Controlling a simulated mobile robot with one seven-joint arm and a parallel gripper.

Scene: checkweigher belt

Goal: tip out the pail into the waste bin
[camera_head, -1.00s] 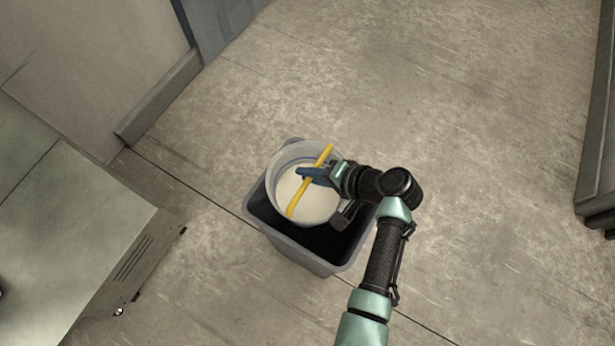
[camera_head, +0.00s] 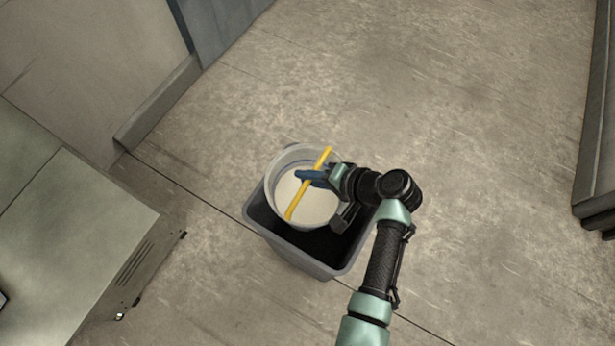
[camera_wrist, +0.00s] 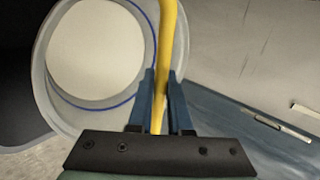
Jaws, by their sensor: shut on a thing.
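The pail (camera_head: 289,161) is light grey with a yellow handle (camera_head: 323,157) across its mouth. My gripper (camera_head: 304,177) is shut on the yellow handle, and its blue fingers lie on either side of it. The pail hangs over the dark waste bin (camera_head: 334,272), covering much of the bin's opening. In the wrist view the pail (camera_wrist: 48,113) shows its pale inside with a blue line around it, and the handle (camera_wrist: 167,38) runs up between the fingers (camera_wrist: 160,105). I see no loose contents in the pail. The bin's floor is hidden in shadow.
A grey-green cabinet (camera_head: 85,245) stands at the left, close to the bin. A wall with a low ledge (camera_head: 158,105) is at the upper left. A dark-edged structure (camera_head: 597,150) is at the far right. The floor between is clear.

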